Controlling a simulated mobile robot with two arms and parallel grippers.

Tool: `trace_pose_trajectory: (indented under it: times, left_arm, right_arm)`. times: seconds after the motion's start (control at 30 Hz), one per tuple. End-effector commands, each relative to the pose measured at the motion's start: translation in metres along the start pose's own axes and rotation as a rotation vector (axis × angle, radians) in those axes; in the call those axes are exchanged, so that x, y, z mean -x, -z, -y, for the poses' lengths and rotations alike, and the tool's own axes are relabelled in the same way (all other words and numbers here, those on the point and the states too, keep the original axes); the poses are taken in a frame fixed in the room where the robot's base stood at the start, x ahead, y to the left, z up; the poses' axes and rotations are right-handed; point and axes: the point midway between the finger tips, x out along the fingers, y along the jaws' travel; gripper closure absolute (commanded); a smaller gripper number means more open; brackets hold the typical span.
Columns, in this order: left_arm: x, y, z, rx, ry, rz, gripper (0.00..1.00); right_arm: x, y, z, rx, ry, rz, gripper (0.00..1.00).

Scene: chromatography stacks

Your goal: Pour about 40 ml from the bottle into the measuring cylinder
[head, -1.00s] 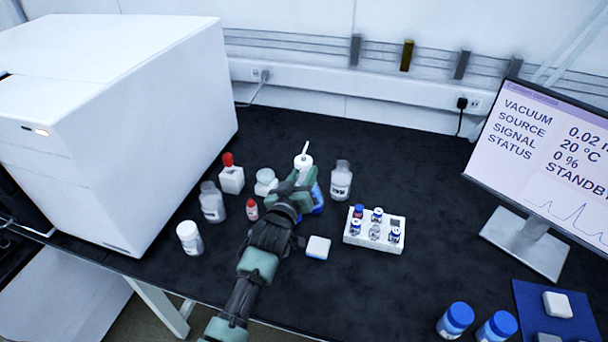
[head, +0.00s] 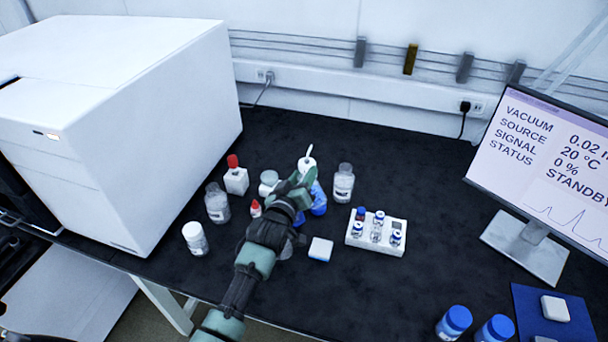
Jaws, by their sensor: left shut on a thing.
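My left gripper (head: 304,182) reaches in over the bench and is shut on a bottle with a white cap and a thin white spout (head: 307,163). The bottle's blue lower part (head: 319,204) shows to the right of the fingers, and the gripper hides much of its body. Whether the bottle stands on the bench or is lifted, I cannot tell. I cannot make out a measuring cylinder. My right gripper is not in view.
Clear bottles (head: 216,205) (head: 343,184), a white jar (head: 195,238), a red-capped bottle (head: 236,180) and a small red-tipped bottle (head: 256,209) stand close around the gripper. A vial rack (head: 376,245) and a small white box (head: 320,249) lie to the right.

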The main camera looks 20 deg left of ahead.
Motion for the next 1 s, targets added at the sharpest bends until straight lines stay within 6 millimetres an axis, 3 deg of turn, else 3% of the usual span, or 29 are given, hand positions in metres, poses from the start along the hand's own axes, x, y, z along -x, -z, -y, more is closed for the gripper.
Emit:
trace_pose_trajectory:
  times: [1.0]
  left_arm:
    - [0.0, 0.003, 0.001, 0.118, -0.001, 0.03, 1.0]
  right_arm:
    - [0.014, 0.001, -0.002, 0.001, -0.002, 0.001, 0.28]
